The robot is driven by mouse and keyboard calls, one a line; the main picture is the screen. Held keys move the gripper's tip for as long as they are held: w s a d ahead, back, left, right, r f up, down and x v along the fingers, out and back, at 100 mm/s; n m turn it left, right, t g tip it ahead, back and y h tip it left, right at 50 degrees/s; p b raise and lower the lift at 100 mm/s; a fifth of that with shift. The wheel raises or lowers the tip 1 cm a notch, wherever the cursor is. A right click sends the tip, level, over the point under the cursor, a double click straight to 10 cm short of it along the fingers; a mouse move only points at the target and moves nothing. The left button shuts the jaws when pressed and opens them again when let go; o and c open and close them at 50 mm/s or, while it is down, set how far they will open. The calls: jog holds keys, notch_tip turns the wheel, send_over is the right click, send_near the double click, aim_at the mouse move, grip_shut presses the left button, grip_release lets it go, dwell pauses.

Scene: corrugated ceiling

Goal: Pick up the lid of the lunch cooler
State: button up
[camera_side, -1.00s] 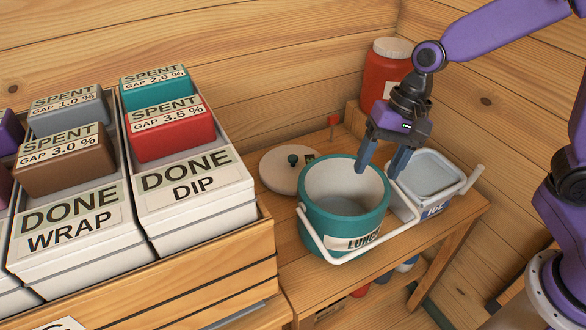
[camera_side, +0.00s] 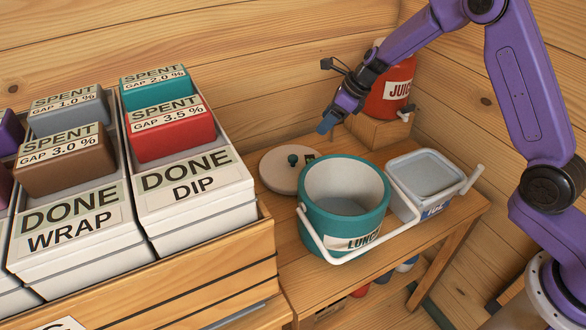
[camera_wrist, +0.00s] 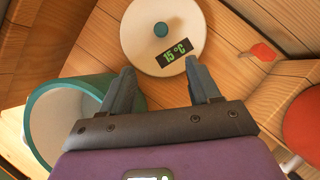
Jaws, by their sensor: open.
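The lid (camera_side: 284,172) of the lunch cooler is a round white disc with a teal knob (camera_side: 292,159). It lies on the wooden bench behind and left of the teal cooler (camera_side: 345,212). In the wrist view the lid (camera_wrist: 190,22) is at the top centre, with its knob (camera_wrist: 161,29) and a "15 °C" display showing. My gripper (camera_side: 328,124) is above the bench, up and to the right of the lid. In the wrist view my open fingers (camera_wrist: 161,83) point toward the lid with nothing between them. The cooler (camera_wrist: 42,125) is at the left there.
A red juice container (camera_side: 390,95) stands on a wooden block behind my gripper. A white-and-blue ice tub (camera_side: 425,175) is right of the cooler. A wooden crate (camera_side: 240,275) with labelled bins is at the left. A red tag (camera_wrist: 262,52) stands near the lid.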

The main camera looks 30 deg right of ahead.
send_near(293, 157)
jog(key=x, duration=0.2)
jog(key=shift+f, duration=0.4)
jog(key=shift+x, duration=3)
jog(key=shift+w+a+r, duration=0.1)
jog(key=shift+w, duration=0.05)
grip_shut()
